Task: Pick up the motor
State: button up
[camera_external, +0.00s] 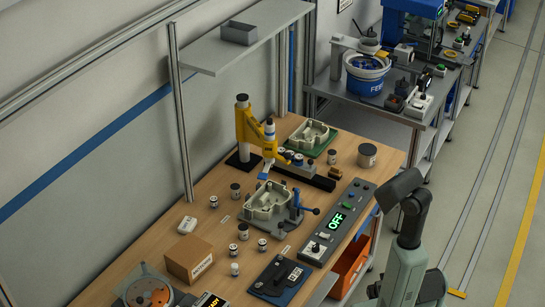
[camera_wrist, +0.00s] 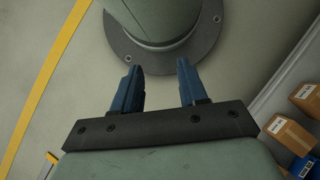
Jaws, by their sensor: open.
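Several small dark-and-silver cylinders that look like motors stand on the wooden workbench (camera_external: 130,257). One motor-like cylinder (camera_external: 243,231) stands near the middle, with another (camera_external: 262,245) just in front of it. Others stand further back, one at the left (camera_external: 213,202) and one beside it (camera_external: 235,190). I cannot tell which one is the motor meant. My gripper (camera_wrist: 159,66) is open and empty in the wrist view, its two blue fingers apart over the floor and a round grey base. No motor shows in the wrist view. My arm stands right of the bench in the external view.
Boxes (camera_wrist: 290,135) show at right in the wrist view.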

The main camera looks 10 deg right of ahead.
jog(key=shift+o, duration=0.3)
jog(key=o, duration=0.3)
jog(key=shift+w, duration=0.1)
